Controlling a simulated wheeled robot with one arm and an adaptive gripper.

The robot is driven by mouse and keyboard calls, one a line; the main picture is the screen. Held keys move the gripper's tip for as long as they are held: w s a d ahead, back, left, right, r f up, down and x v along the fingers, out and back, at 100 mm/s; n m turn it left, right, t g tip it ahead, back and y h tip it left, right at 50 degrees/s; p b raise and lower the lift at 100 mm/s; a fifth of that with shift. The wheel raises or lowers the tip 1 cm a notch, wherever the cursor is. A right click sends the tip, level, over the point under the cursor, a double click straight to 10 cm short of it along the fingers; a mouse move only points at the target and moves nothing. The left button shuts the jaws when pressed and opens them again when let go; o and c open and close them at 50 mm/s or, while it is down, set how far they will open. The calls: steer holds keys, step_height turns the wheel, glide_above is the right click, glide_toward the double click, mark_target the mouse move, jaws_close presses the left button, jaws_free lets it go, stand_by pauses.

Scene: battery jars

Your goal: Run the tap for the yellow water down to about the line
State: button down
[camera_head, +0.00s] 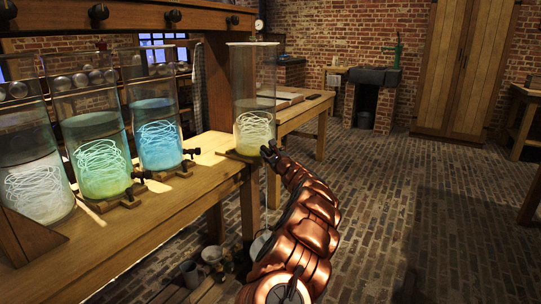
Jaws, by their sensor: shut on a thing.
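The tall glass jar (254,72) with the yellow water (252,124) stands at the right end of the bench. Its water fills a bit under half the glass, with pale coiled strands inside. I cannot make out a marked line on the glass. My gripper (268,152) is at the jar's lower right, shut on its tap, which is mostly hidden behind the fingers. A thin pale stream (266,197) falls below the tap towards a bucket (260,243) on the floor, partly hidden by my arm.
Jars of blue water (157,118), green water (98,140) and whitish water (33,170) stand to the left on the wooden bench (130,240). Small pots (212,256) sit beneath. The brick floor at right is open.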

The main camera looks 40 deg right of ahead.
steer(key=shift+r+m+p, duration=0.15)
steer(key=shift+m+p, duration=0.65)
steer(key=shift+p, duration=0.2)
steer(key=m+p, duration=0.2)
steer(key=m, duration=0.1)
steer(key=shift+m+p, duration=0.65)
steer(key=shift+m, duration=0.55)
steer(key=shift+m+p, duration=0.65)
steer(key=shift+m, duration=0.15)
steer(key=shift+f+m, duration=0.2)
steer(key=shift+m, duration=0.4)
steer(key=c, duration=0.5)
jaws_free()
